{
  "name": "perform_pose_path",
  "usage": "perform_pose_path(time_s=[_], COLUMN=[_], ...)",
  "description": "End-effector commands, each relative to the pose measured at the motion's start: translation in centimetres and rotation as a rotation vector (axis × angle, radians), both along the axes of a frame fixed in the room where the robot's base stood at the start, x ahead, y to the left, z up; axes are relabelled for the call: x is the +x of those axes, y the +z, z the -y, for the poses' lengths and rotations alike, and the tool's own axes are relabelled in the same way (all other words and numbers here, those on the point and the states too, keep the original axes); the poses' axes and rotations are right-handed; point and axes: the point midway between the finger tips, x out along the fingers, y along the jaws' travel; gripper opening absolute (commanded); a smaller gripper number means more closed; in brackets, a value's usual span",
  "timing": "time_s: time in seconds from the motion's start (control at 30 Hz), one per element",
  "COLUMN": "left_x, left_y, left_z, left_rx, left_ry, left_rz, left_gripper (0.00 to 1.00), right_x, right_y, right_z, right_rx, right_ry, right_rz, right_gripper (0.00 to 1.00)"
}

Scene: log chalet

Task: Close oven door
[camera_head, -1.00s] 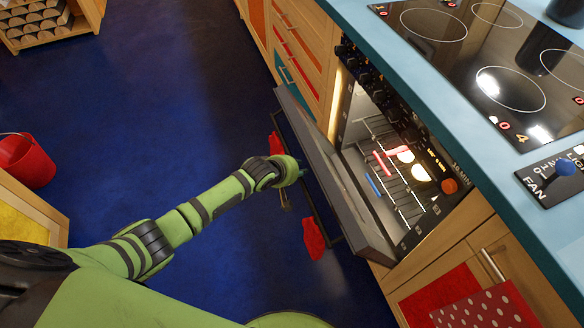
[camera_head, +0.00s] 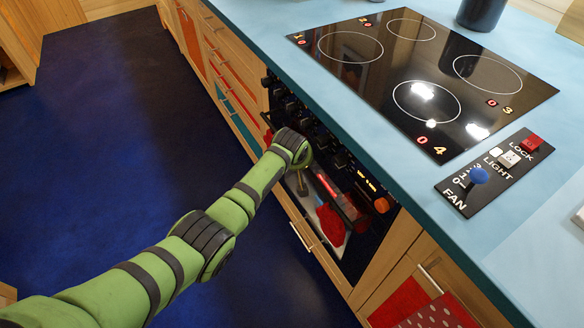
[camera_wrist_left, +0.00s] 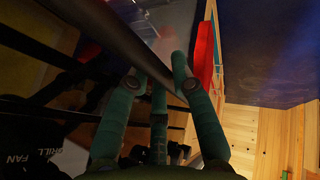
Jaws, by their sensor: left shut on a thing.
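The oven door (camera_head: 362,240) is upright against the oven front below the cooktop in the head view. The lit interior no longer shows, and I cannot tell whether a thin gap is left. My left arm reaches across to the door, and its wrist covers part of the door top and knobs. In the left wrist view my left gripper (camera_wrist_left: 158,84) is shut on the dark bar of the door handle (camera_wrist_left: 120,38). My right gripper is not in view.
The blue counter (camera_head: 280,62) with the black cooktop (camera_head: 425,80) overhangs the oven. A switch panel (camera_head: 495,172) with a blue-knobbed lever is at its right. Drawers (camera_head: 232,85) lie left of the oven. The blue floor (camera_head: 120,150) in front is clear.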

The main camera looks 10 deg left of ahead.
Motion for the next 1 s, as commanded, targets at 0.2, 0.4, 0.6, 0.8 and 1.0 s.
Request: perform_pose_path(time_s=[0.2, 0.4, 0.6, 0.8, 1.0], left_x=[0.38, 0.45, 0.46, 0.38, 0.26], left_y=[0.03, 0.19, 0.27, 0.10, 0.17], left_z=[0.60, 0.79, 0.90, 0.70, 0.59], left_rx=[-0.004, -0.009, -0.010, -0.006, -0.004], left_ry=[0.000, -0.002, -0.003, -0.001, -0.001], left_rz=[0.003, 0.008, 0.009, 0.005, 0.003], left_gripper=[0.00, 0.00, 0.49, 0.49, 0.49], right_x=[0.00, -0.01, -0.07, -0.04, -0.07], right_y=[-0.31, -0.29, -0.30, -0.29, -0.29], right_z=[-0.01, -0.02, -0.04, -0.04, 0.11], right_rx=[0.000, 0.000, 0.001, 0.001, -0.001], right_ry=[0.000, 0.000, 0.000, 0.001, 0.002], right_rz=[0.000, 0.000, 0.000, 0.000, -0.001], right_gripper=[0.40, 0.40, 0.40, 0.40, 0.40])
